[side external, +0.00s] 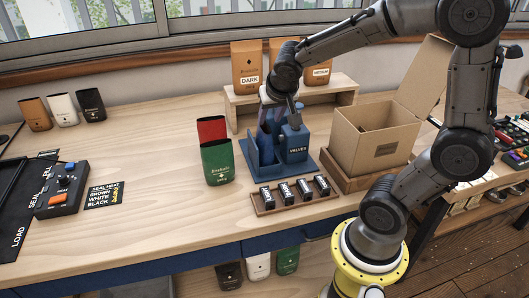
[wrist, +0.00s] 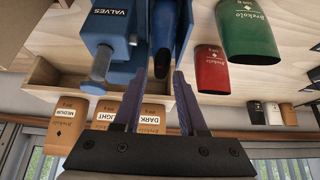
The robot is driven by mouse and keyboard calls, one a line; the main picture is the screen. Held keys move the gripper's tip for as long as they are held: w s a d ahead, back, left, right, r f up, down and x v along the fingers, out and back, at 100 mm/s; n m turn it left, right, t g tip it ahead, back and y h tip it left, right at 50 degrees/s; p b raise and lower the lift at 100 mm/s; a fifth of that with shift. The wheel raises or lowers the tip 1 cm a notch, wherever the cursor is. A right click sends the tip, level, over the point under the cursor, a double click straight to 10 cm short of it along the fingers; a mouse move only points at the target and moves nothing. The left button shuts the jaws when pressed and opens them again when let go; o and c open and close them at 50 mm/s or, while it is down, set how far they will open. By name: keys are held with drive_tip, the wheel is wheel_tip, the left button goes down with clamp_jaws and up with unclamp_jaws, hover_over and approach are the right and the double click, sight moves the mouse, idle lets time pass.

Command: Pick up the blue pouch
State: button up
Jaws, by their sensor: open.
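The blue pouch (side external: 266,144) stands upright in a blue holder (side external: 254,166), beside the blue box marked VALVES (side external: 293,143). The holder partly hides it in the side view. In the wrist view the blue pouch (wrist: 165,35) shows as a dark blue shape just past my fingertips, roughly in line with the gap between them. My gripper (side external: 270,112) points down over the holder. Its fingers (wrist: 162,76) are spread with nothing held between them. I cannot tell whether the fingertips reach past the pouch's top edge.
Red (side external: 211,129) and green (side external: 217,161) pouches stand left of the holder. A row of small black-and-white items sits on a wooden tray (side external: 262,207) in front. An open carton (side external: 368,140) is at right. A wooden shelf (side external: 340,95) with brown pouches is behind.

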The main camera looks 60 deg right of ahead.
sight(265, 127)
drive_tip(key=shift+w+x, duration=0.1)
drive_tip(key=shift+x, duration=1.3)
drive_tip(key=shift+w+x, duration=0.15)
drive_tip(key=shift+x, duration=1.25)
clamp_jaws()
